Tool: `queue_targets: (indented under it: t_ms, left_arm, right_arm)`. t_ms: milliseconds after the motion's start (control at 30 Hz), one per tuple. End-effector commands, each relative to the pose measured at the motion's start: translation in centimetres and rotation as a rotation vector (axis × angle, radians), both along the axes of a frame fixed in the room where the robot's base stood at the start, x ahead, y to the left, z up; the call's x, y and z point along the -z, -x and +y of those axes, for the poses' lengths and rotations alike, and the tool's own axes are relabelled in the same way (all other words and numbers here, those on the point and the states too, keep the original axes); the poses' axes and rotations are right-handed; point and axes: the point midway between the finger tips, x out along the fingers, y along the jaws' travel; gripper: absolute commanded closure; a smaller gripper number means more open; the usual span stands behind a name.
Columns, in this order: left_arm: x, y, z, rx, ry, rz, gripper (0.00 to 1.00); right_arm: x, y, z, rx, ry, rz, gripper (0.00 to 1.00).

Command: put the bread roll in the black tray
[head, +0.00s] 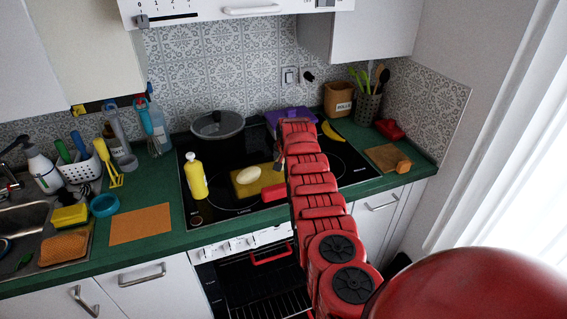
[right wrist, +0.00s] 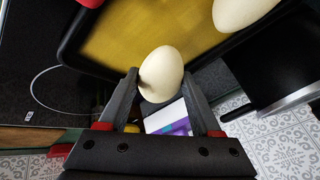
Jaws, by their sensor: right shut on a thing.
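The black tray (right wrist: 68,40) has a dark rim and a mustard-yellow floor; it lies on the hob in the head view (head: 258,181). A pale oval, roll-like thing (right wrist: 240,10) lies in it, also seen in the head view (head: 248,174). My right gripper (right wrist: 160,90) is shut on another pale, egg-shaped thing (right wrist: 160,72) near the tray's rim by the wall side. I cannot tell which of the two is the bread roll. In the head view my right gripper (head: 281,160) is just right of the tray, its load hidden. My left gripper is out of view.
A yellow bottle (head: 195,178) stands left of the tray, and a dark pot (head: 218,132) behind it. A purple box (head: 289,117) and a banana (head: 332,131) are at the back right.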

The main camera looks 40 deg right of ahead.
Motion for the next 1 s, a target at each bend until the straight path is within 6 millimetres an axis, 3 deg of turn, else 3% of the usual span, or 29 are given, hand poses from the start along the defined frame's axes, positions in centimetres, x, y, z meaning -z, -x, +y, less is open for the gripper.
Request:
queue_targets:
  t_ms: [200,567,600,633,1000]
  left_arm:
    - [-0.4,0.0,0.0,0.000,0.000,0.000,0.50]
    - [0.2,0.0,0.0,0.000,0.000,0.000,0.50]
    - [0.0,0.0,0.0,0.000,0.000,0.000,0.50]
    - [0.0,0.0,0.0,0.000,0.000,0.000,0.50]
    - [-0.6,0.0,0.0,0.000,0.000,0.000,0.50]
  right_arm:
    - [2.0,0.0,0.0,0.000,0.000,-0.001,0.90]
    - [2.5,-0.1,0.0,0.000,0.001,-0.002,0.90]
    - [2.4,-0.1,0.0,0.000,0.001,-0.002,0.30]
    - [2.3,0.0,0.0,0.000,0.001,-0.002,0.24]
    - [1.7,0.0,0.0,0.000,0.000,-0.001,0.22]
